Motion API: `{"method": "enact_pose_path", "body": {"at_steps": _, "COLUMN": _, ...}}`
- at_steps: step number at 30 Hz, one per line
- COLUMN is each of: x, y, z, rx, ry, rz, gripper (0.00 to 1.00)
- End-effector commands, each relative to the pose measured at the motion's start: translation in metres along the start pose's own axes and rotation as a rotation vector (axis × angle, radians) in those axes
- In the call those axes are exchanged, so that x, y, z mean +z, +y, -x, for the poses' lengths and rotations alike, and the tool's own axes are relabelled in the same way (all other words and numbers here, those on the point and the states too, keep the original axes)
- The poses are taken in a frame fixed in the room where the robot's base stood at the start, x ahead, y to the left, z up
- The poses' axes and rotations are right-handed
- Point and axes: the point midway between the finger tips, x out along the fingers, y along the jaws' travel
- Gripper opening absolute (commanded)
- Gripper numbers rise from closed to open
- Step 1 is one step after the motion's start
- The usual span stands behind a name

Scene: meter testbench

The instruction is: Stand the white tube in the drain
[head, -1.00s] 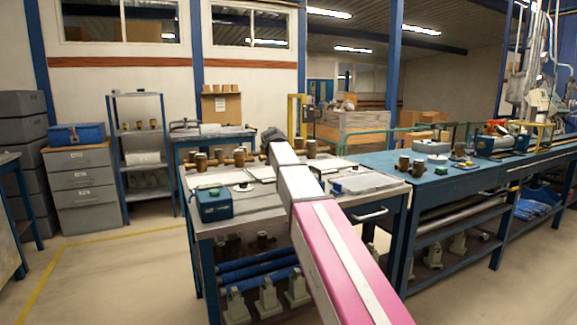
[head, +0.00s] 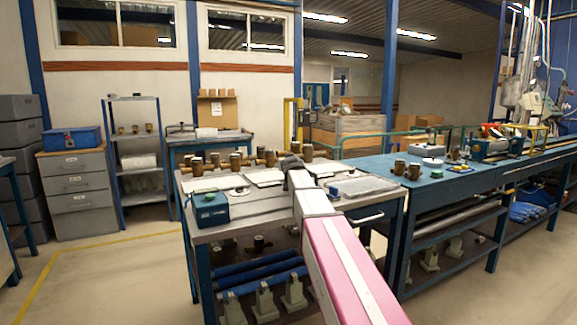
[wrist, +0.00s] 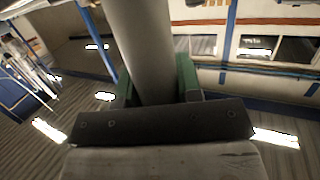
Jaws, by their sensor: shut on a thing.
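The white tube (wrist: 145,45) looks grey in the wrist view and runs up from between the green fingers of my gripper (wrist: 158,84). My gripper is shut on it; its far end is cut off by the picture edge. In the head view my gripper (head: 291,164) is a small dark shape at the far end of my pink and white arm, over the back of the near workbench (head: 225,232). I cannot make out the tube there. I cannot pick out the drain with certainty in either view.
A teal box (head: 210,208) sits at the bench's front left. Several brown cylinders stand along its back. A grey tray (head: 362,187) lies right of my arm. A blue bench (head: 450,186) adjoins on the right. Open floor (head: 110,280) lies to the left.

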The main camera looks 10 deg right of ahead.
Motion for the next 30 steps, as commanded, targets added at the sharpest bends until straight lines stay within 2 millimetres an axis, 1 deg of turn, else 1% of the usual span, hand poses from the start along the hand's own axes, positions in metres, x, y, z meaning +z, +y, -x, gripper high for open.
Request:
{"method": "enact_pose_path", "body": {"at_steps": 8, "x": 0.001, "y": 0.000, "z": 0.000, "rx": 0.000, "ry": 0.001, "rz": 0.000, "gripper": 0.06}}
{"method": "enact_pose_path", "body": {"at_steps": 24, "x": 0.018, "y": 0.000, "z": -0.003, "rx": 0.001, "ry": -0.010, "rz": 0.002, "gripper": 0.06}}
{"method": "enact_pose_path", "body": {"at_steps": 25, "x": 0.019, "y": 0.000, "z": -0.003, "rx": 0.001, "ry": -0.011, "rz": 0.003, "gripper": 0.39}}
{"method": "enact_pose_path", "body": {"at_steps": 27, "x": 0.019, "y": 0.000, "z": -0.003, "rx": 0.001, "ry": -0.011, "rz": 0.003, "gripper": 0.58}}
{"method": "enact_pose_path", "body": {"at_steps": 30, "x": 0.019, "y": 0.000, "z": -0.003, "rx": 0.001, "ry": -0.011, "rz": 0.004, "gripper": 0.58}}
